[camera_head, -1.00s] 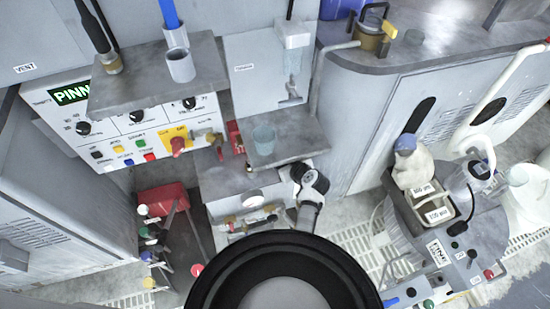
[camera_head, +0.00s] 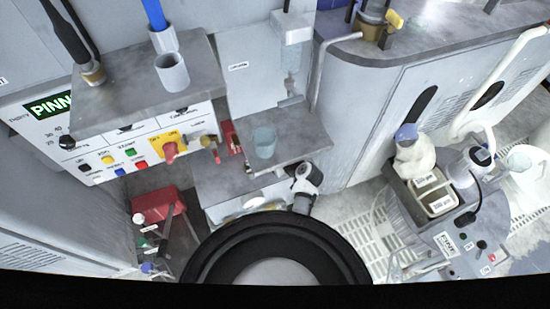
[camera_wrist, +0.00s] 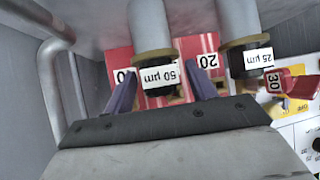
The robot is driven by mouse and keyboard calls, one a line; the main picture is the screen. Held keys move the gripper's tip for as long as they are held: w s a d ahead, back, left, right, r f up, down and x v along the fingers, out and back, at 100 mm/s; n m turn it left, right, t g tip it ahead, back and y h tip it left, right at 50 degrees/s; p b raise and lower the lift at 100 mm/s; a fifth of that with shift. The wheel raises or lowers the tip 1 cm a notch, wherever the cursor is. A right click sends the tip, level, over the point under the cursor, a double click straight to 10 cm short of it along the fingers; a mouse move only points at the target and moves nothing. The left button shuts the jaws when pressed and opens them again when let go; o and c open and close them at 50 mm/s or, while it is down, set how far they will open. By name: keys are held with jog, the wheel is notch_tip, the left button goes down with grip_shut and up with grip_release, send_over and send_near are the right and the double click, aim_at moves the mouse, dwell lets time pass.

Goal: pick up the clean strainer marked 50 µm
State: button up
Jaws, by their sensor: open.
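In the wrist view, a grey cylinder with a dark and brass lower end carries a white label reading 50 µm (camera_wrist: 158,76), upside down. My gripper (camera_wrist: 158,84) is open, with one purple finger to the left of this labelled end and one to the right. No grip on it shows, and I cannot tell whether either finger touches it. A second, similar cylinder marked 25 µm (camera_wrist: 252,58) hangs to the right, outside the fingers. My gripper cannot be made out in the head view.
A grey pipe (camera_wrist: 60,75) runs down the left. In the head view, a clear cup (camera_head: 265,143) stands on a grey shelf (camera_head: 300,135).

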jog(key=c, duration=1.1)
jog(key=shift+w+r, duration=0.1)
jog(key=shift+r, duration=0.05)
